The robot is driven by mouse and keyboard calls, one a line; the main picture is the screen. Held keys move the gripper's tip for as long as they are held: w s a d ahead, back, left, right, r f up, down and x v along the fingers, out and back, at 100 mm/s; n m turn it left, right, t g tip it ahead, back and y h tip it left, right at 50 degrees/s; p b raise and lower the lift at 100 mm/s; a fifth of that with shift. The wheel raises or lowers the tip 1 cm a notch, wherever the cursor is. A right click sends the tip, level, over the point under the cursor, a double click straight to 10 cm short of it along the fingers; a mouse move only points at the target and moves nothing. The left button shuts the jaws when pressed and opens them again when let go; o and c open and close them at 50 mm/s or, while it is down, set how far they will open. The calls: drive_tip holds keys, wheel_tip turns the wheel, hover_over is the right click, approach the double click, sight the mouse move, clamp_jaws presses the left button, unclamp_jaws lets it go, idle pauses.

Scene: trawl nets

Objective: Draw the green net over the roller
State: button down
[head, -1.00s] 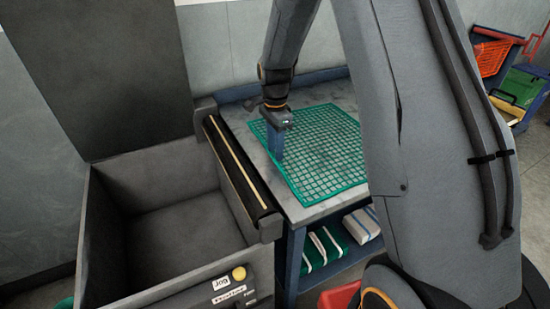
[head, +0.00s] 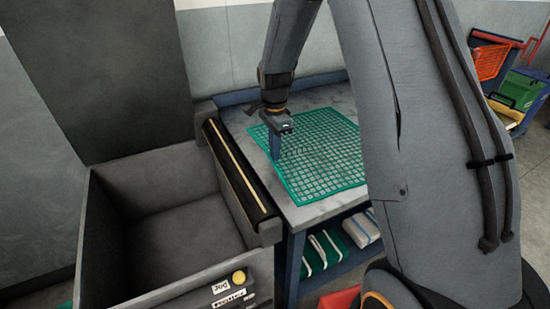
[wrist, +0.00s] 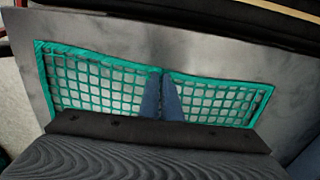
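The green net (head: 325,160) lies flat on the grey table top (head: 318,211). The black roller (head: 228,165), with a pale strip along it, runs along the table's left edge, beside the grey bin. My gripper (head: 276,156) points down at the net's left edge, a short way right of the roller. In the wrist view, its two blue fingers (wrist: 163,82) are close together, with a sliver of the net's (wrist: 95,80) green edge between them. The roller shows at the top right there (wrist: 265,12). My gripper's body hides the net's lower part.
An open grey bin (head: 185,225) with a raised lid (head: 100,75) and a labelled button panel (head: 235,290) stands left of the roller. Folded striped nets (head: 328,250) lie on the shelf below the table. Coloured crates (head: 520,88) stand far right.

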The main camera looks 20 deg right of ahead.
wheel_tip(320, 180, up, 7)
drive_tip(key=p, duration=0.4)
drive_tip(key=shift+f, duration=0.1)
drive_tip(key=shift+f, duration=0.45)
drive_tip(key=shift+a+f, duration=0.1)
drive_tip(key=s+a+p, duration=0.2)
drive_tip(key=a, duration=1)
drive_tip(key=s+a+p, duration=0.2)
drive_tip(key=s+a, duration=0.1)
drive_tip(key=a, duration=0.8)
wheel_tip(320, 180, down, 9)
drive_tip(key=b, duration=0.4)
drive_tip(key=shift+w+a, duration=0.15)
drive_tip(key=shift+a, duration=0.1)
